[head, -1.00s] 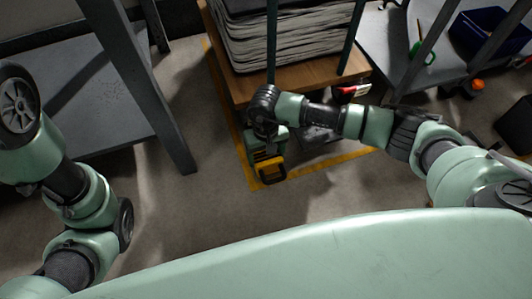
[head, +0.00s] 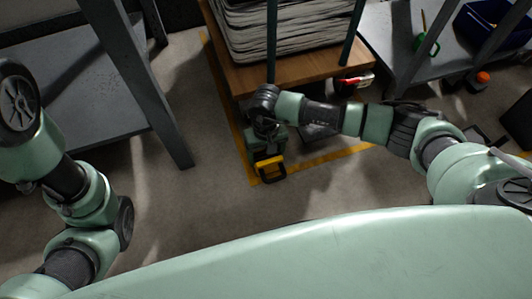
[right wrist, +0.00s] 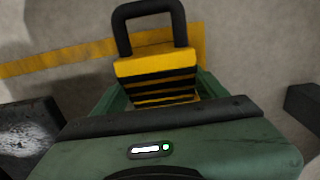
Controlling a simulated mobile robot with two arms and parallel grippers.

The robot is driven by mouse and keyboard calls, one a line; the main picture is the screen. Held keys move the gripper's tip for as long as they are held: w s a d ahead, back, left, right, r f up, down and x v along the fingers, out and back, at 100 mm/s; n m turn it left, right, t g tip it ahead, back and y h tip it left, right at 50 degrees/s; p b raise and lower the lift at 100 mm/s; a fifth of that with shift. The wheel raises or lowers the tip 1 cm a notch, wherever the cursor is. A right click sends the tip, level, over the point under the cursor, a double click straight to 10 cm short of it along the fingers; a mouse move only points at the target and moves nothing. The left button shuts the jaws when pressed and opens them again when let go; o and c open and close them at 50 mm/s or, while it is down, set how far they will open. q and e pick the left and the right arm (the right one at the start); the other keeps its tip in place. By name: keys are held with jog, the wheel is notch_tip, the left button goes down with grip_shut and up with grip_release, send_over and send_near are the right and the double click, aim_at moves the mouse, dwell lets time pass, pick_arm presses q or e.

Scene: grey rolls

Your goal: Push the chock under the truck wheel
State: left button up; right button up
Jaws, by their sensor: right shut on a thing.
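The chock is a yellow-and-black striped block with a dark loop handle (head: 269,167); it also shows in the right wrist view (right wrist: 155,66). My right gripper (head: 268,152) is shut on the chock, low by the floor. The handle end sticks out towards me. The truck (head: 290,72) has a wooden deck, dark green uprights and a grey stack on it. The gripper and chock are just in front of its near edge. I cannot make out a truck wheel; the deck and my right arm hide the space there. My left arm is at the left, its gripper out of view.
A yellow floor line (head: 326,159) runs around the truck. A grey table (head: 82,90) with a slanting leg stands at the left. A grey shelf (head: 397,52) at the right holds a blue bin (head: 490,27). The floor in front of the chock is clear.

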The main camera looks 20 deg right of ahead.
jog(key=shift+f+b, duration=0.3)
jog(key=shift+f, duration=0.05)
dwell(0.5)
jog(key=o, duration=2)
jog(key=shift+r, duration=0.1)
notch_tip(320, 180, up, 8)
jog(key=p, duration=0.5)
jog(key=shift+f, duration=0.2)
